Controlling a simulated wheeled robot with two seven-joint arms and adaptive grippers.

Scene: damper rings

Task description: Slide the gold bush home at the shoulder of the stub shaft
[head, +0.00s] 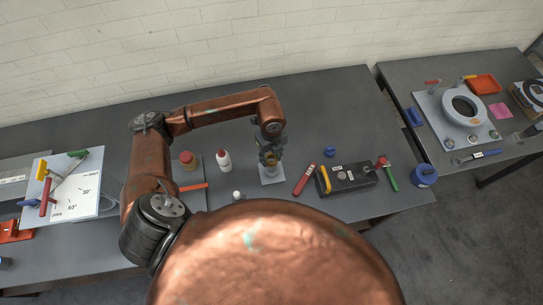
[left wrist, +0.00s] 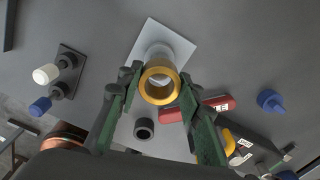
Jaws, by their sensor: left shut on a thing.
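The gold bush (left wrist: 148,86) is a short ring in the left wrist view, with its open end toward the camera. My left gripper (left wrist: 159,88) is shut on it, one green-lined finger on each side. A pale, round stub shaft (left wrist: 157,51) shows just behind the bush, over a light grey base plate (left wrist: 183,45). I cannot tell whether the bush is around the shaft's end or only in line above it. The shaft's shoulder is hidden. In the head view my left gripper (head: 270,153) is above the base plate (head: 273,177). My right gripper is not in view.
A dark ring-shaped part (left wrist: 143,128) is close to the gripper. A red tool (head: 304,180) and a black box (head: 346,177) lie to the right. A white bottle (head: 224,161) and a red-capped jar (head: 187,160) stand left. The bench behind the plate is clear.

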